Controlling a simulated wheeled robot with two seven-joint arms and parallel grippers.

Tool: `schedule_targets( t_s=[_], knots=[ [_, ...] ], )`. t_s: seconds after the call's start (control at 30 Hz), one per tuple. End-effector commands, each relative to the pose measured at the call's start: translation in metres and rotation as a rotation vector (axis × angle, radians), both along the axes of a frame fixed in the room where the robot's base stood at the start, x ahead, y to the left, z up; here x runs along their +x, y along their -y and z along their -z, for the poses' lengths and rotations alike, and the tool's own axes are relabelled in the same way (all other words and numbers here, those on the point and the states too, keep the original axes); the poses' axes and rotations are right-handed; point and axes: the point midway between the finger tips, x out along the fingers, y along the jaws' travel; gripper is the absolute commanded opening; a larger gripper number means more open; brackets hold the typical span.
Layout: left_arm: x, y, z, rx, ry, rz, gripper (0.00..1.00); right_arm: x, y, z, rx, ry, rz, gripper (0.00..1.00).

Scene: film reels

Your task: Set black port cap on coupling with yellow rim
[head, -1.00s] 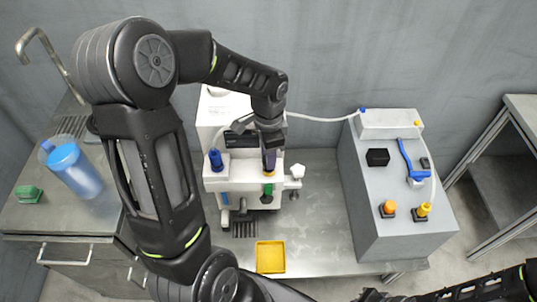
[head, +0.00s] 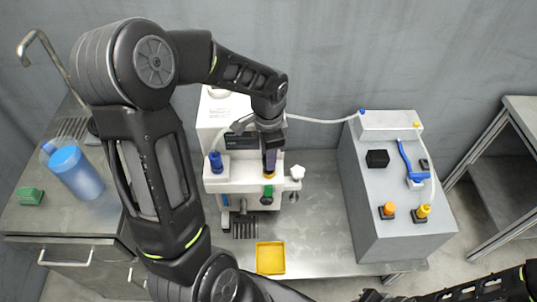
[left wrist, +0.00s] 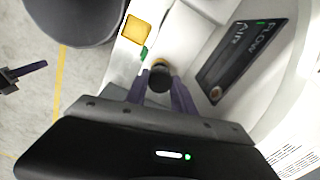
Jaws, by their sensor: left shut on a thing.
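My left gripper (head: 269,172) is over the front right of the white machine, pointing down. It is shut on the black port cap (left wrist: 160,80), which sits between the two purple-grey fingers in the left wrist view. The coupling with the yellow rim (head: 270,177) is right under the fingertips on the machine's front ledge. A bit of its rim also shows behind the cap in the left wrist view (left wrist: 160,62). The fingers hide the cap in the head view, and I cannot tell whether it touches the coupling. My right arm is at the bottom right, its jaws unclear.
A blue-capped port (head: 216,160) stands left on the ledge of the white machine (head: 240,184). A yellow tray (head: 270,258) lies in front. A grey box (head: 385,200) with orange and yellow fittings stands right. A blue jug (head: 75,172) is at left.

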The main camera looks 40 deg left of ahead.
Motion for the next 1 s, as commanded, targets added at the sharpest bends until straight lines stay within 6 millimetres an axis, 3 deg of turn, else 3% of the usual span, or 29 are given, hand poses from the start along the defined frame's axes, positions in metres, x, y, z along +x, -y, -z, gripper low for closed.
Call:
schedule_targets(
  t_s=[0.93,0.97,1.0],
  knots=[
    [0.0,0.0,0.017,0.0,0.0,0.0,0.0,0.0,0.0,0.013,0.0,0.0,0.0,0.0],
    [0.0,0.0,0.016,0.0,0.0,0.0,0.33,0.0,0.0,0.012,0.0,0.0,0.0,0.0],
    [0.0,0.0,0.016,0.0,0.0,0.0,0.36,0.0,0.0,0.012,0.0,0.0,0.0,0.0]
  ],
)
